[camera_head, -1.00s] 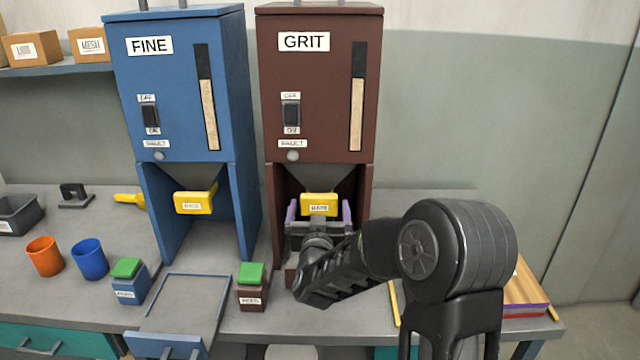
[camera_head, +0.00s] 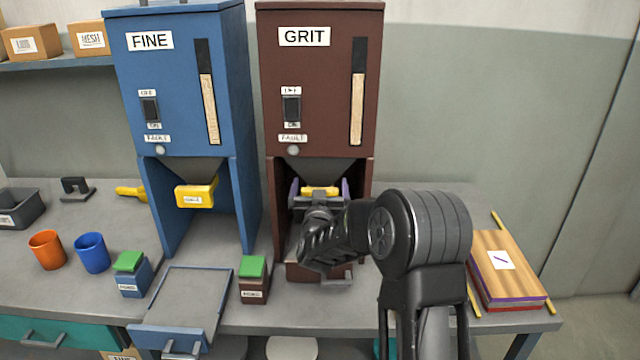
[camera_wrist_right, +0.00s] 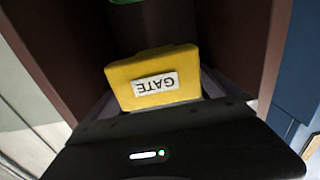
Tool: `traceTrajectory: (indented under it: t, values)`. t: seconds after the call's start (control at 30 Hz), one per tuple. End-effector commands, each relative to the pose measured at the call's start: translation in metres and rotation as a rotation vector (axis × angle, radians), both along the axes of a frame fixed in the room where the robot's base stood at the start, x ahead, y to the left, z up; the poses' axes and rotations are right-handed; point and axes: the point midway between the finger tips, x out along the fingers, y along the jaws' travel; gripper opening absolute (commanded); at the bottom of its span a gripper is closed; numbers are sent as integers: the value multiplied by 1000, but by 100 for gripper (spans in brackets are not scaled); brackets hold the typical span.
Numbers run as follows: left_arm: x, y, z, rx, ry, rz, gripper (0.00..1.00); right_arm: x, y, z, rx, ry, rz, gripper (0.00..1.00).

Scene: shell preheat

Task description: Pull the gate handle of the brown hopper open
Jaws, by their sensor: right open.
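The brown hopper (camera_head: 318,95), labelled GRIT, stands on the bench right of the blue hopper. Its yellow gate handle (camera_head: 320,190) sits below the funnel, partly covered by my right gripper. My right gripper (camera_head: 318,190) is open at the handle, with a purple-edged finger on either side of it. In the right wrist view the yellow handle (camera_wrist_right: 152,80), with its GATE label upside down, lies just beyond the dark gripper body; the fingertips are hidden there. I cannot tell whether the fingers touch the handle. My left gripper is not in view.
The blue hopper (camera_head: 180,80), labelled FINE, has its own yellow handle (camera_head: 195,194). A brown box with a green top (camera_head: 252,268) and a blue one (camera_head: 128,262) stand in front. Orange (camera_head: 47,250) and blue (camera_head: 92,252) cups stand left; wooden boards (camera_head: 508,262) lie right.

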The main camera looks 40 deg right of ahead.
Motion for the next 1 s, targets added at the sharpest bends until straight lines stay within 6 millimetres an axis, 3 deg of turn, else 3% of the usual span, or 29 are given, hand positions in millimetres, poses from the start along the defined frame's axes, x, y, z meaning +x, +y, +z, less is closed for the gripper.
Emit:
traceTrajectory:
  t: [0.37,1.0]
  values:
    - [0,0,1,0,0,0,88,6,-4,0,1,0,0,99]
    - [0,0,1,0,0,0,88,6,-4,0,1,0,0,47]
